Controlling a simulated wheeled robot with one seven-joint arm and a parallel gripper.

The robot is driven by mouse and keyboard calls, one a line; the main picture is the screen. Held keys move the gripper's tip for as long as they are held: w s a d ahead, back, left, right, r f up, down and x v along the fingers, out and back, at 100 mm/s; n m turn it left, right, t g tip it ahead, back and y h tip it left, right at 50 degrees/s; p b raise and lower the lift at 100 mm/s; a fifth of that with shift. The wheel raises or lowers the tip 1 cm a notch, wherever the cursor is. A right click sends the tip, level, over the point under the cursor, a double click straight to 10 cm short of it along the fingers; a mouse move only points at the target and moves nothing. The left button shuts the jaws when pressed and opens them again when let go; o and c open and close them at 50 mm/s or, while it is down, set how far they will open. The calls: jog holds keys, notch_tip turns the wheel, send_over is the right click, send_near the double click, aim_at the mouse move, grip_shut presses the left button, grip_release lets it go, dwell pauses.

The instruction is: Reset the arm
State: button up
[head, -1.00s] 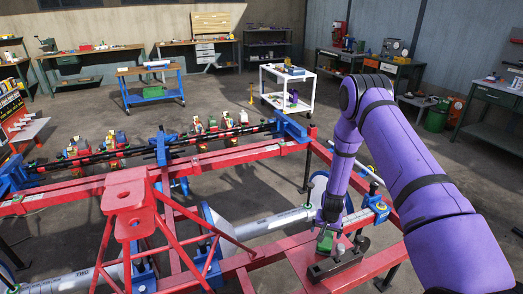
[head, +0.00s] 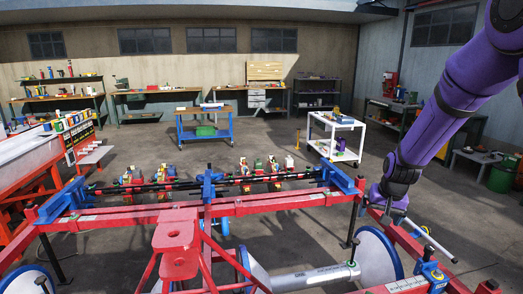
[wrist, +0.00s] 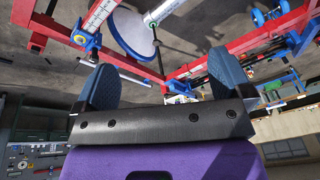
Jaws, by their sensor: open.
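My purple arm (head: 440,105) is raised along the right side of the head view and bends down at its wrist. My gripper (head: 388,212) hangs over the right end of the red planter frame (head: 285,203); its fingers are hard to make out there. In the wrist view my gripper (wrist: 165,75) has its two dark blue fingers wide apart, with nothing between them. Beyond the fingers the wrist view shows red frame beams (wrist: 235,42), a grey-white disc (wrist: 133,33) and the concrete floor.
The planter frame fills the foreground, with blue brackets (head: 340,178), a grey tube (head: 310,278) and a row of seed units. A white cart (head: 335,140), a blue cart (head: 205,128) and workbenches stand behind.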

jog(key=s+a+r+n+t, duration=0.1)
jog(key=s+a+r+n, duration=0.15)
jog(key=s+r, duration=1.45)
jog(key=s+a+r, duration=0.1)
jog(key=s+r, duration=0.2)
jog(key=s, duration=0.5)
jog(key=s+r+n+t, duration=0.1)
jog(key=s+r, duration=0.3)
jog(key=s, duration=0.4)
jog(key=shift+s+a, duration=0.15)
jog(key=shift+a, duration=0.2)
